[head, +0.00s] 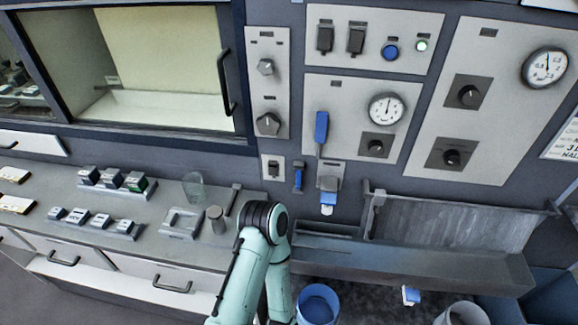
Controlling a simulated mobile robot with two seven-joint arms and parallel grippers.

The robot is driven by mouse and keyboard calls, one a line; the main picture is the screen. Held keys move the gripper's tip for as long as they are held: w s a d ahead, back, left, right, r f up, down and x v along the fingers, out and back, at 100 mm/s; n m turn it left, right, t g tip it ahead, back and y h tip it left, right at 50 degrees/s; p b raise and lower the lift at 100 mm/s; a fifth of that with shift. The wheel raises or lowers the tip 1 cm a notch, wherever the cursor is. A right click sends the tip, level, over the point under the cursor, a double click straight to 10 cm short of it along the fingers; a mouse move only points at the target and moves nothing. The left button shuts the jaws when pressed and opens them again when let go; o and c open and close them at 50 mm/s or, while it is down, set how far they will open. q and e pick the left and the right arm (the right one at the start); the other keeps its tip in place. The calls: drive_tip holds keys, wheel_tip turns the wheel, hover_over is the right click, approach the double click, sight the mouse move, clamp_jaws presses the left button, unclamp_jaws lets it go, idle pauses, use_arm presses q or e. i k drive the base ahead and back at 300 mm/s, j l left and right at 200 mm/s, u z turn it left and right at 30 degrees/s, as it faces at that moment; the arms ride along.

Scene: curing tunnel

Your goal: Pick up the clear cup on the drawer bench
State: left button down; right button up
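The clear cup (194,187) stands upright on the grey drawer bench (160,248), toward its back edge. It is see-through and looks empty. One of my arms, pale green with a dark joint, rises from the bottom of the head view to the right of the cup, and its bend covers the bench's right end. A clear gap shows between this arm and the cup. Neither gripper shows in the head view, so I cannot see what they hold.
A small grey tray (182,223), a grey cylinder (216,218) and a dark-handled tool (232,199) lie near the cup. Racks of small blocks (112,181) stand to its left. A control panel rises behind. A blue bucket (318,304) is below right.

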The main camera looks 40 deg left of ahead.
sight(195, 189)
drive_tip(key=u, duration=2.2)
drive_tip(key=j+u, duration=0.1)
drive_tip(key=j, duration=0.3)
